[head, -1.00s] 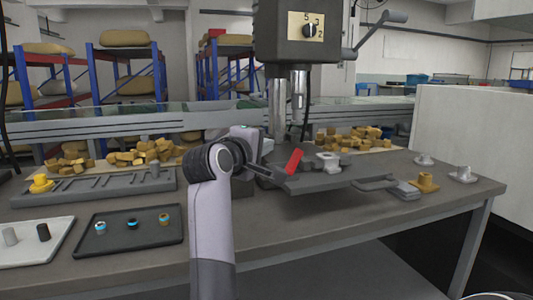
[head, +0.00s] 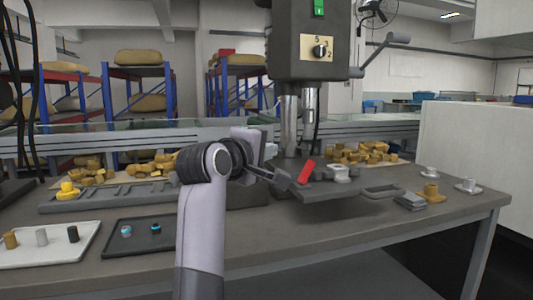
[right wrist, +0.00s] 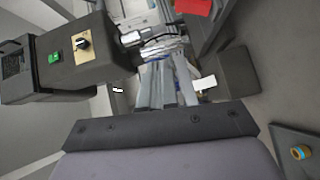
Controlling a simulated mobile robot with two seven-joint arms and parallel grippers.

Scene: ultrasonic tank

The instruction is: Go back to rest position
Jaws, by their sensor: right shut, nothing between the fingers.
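My right arm rises through the middle of the head view. Its gripper (head: 279,178) points right, beside the drill press table (head: 345,187) and close to the red piece (head: 306,172) at its left edge. The fingers are shut with nothing between them. I cannot tell from this angle whether they touch the table. In the right wrist view the gripper's dark mount crosses the bottom, and the red piece (right wrist: 194,5) shows at the top. My left gripper is in neither view.
The drill press (head: 308,40) stands over the bench. A black tray (head: 140,248) with small ringed parts and a white tray (head: 45,255) with several cylinders lie at left. A grey rack (head: 110,202) is behind them. Pale and yellow fittings (head: 431,192) stand at right.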

